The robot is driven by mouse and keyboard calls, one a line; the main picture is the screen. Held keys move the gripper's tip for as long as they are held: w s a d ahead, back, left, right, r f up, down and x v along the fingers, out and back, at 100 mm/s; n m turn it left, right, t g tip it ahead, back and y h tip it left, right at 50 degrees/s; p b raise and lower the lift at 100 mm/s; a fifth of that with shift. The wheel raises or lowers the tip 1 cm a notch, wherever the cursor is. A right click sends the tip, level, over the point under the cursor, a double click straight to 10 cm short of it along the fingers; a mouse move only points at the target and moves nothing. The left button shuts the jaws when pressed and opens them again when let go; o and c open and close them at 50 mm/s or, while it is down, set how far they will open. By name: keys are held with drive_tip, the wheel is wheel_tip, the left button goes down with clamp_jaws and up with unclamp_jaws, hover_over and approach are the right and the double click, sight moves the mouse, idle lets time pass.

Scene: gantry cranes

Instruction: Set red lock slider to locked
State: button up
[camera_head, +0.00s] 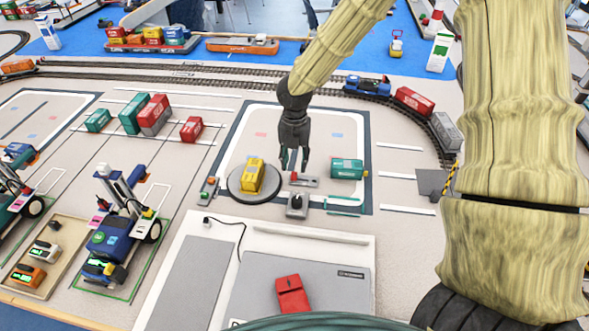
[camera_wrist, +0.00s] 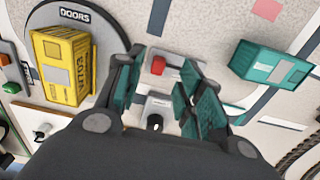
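The red lock slider (camera_head: 294,176) is a small red knob at the left end of a short grey base, just below my fingertips in the head view. In the wrist view the red knob (camera_wrist: 158,65) shows between my fingers, with the grey base running to the right. My gripper (camera_head: 294,165) hangs pointing down, with its two dark green fingers apart and nothing between them. In the wrist view my gripper (camera_wrist: 162,88) is open around the line of sight to the knob. Contact with the knob cannot be seen.
A grey box with a black knob (camera_head: 297,204) stands just in front of the slider. A yellow container (camera_head: 253,175) on a round turntable (camera_head: 240,195) is to the left. A teal container (camera_head: 347,168) is to the right, with a green bar frame (camera_head: 342,207) in front of it.

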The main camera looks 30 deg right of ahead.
sight(294, 172)
drive_tip(key=shift+f, duration=2.1)
drive_tip(key=shift+c, duration=0.3)
clamp_jaws()
